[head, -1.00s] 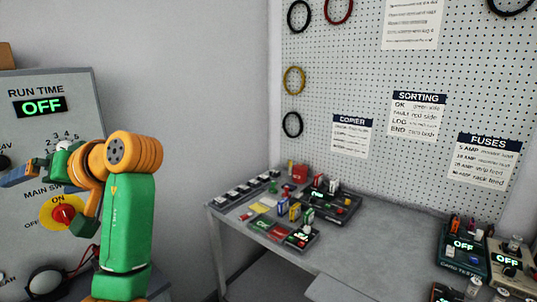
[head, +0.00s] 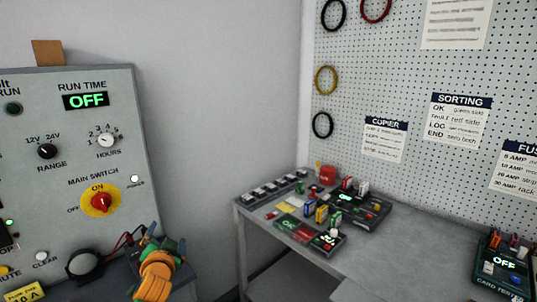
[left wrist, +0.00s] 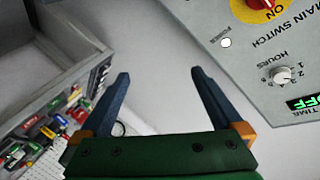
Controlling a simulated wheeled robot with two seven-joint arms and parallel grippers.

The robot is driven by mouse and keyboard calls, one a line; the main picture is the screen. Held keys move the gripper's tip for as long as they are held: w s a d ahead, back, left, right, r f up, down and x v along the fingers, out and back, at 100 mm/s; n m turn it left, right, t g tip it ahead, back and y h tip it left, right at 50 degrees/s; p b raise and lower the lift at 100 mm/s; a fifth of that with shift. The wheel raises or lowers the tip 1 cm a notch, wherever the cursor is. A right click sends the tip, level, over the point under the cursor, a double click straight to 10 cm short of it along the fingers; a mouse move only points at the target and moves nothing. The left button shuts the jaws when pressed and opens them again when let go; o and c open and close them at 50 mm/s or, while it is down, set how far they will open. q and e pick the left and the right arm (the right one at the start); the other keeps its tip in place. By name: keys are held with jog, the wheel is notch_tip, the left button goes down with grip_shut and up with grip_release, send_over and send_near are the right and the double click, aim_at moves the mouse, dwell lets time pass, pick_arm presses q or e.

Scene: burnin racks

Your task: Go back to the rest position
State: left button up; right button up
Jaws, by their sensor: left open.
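My left gripper shows in the left wrist view (left wrist: 158,74) with its two dark blue fingers wide apart and nothing between them. The grey control panel (head: 60,125) stands at the left, with a red main switch knob (head: 101,202) on a yellow disc. Its run time display (head: 86,101) reads OFF. My right gripper is not in view.
A grey table (head: 375,248) at the right carries several small modules and colored parts, with a card tester (head: 503,262) at its right. A pegboard (head: 400,85) with labels and hanging rings stands behind. The plain wall between panel and table is clear.

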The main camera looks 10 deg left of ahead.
pick_arm(q)
jog(key=w+d+r+t+h, duration=0.2)
jog(key=d+r+t+h, duration=0.3)
jog(key=d, duration=0.3)
jog(key=s+d+f+g, duration=0.1)
jog(key=s+f+g, duration=0.35)
jog(key=f, duration=0.75)
jog(key=s+d+f+n+g, duration=0.1)
jog(key=s+f+g, duration=0.1)
jog(key=s+f, duration=0.8)
jog(key=s+d+f+g, duration=0.1)
jog(key=s+f+g, duration=0.3)
jog(key=f, duration=1.1)
jog(key=s+d+f+g, duration=0.1)
jog(key=s+f, duration=0.3)
jog(key=s, duration=0.7)
jog(key=s+d+f+g+h, duration=0.1)
jog(key=s+f+g, duration=0.3)
jog(key=s, duration=0.7)
jog(key=s+d+f+g, duration=0.2)
jog(key=s+f, duration=0.3)
jog(key=s, duration=0.6)
jog(key=shift+s+d+f+g, duration=0.2)
jog(key=shift+d+g, duration=0.15)
